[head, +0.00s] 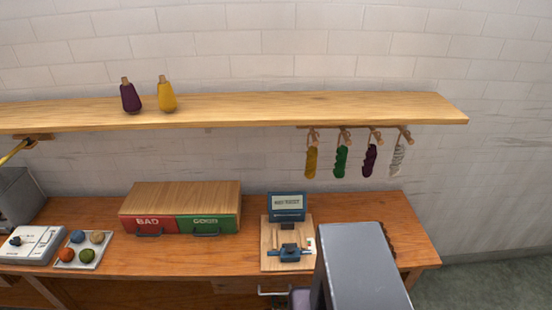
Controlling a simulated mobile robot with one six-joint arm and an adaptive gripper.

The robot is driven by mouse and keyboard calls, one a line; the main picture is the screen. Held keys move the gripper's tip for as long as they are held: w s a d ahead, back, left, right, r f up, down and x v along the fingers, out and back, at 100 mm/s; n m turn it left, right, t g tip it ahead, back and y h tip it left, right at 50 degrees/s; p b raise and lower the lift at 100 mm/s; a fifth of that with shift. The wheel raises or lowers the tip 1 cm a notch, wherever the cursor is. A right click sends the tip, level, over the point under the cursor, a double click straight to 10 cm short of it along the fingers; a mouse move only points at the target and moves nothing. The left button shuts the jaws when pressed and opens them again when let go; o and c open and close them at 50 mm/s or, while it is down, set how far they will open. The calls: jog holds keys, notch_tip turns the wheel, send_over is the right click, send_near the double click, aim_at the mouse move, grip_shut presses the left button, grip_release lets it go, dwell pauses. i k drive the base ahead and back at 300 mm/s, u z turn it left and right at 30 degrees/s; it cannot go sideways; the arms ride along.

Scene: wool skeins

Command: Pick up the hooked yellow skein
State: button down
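The hooked yellow skein (311,162) hangs by a loop from the leftmost wooden peg (313,132) under the right part of the wall shelf. It hangs roughly upright in front of the white brick wall, above the bench. To its right hang a green skein (341,161), a dark purple skein (370,160) and a white-grey skein (397,159), each on its own peg. There is a small gap between the yellow and green skeins. My gripper is not in view.
The wooden shelf (230,108) carries a purple cone (130,97) and a yellow cone (167,95). On the bench (110,201) are a BAD/GOOD drawer box (190,195), a small screen stand (287,207) and a tray of balls (97,256). Space below the skeins looks clear.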

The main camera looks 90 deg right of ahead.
aim_at(312, 154)
jog(key=z, duration=0.35)
jog(key=k, duration=0.15)
jog(key=z, duration=3.35)
jog(key=k, duration=0.25)
jog(key=z, duration=0.2)
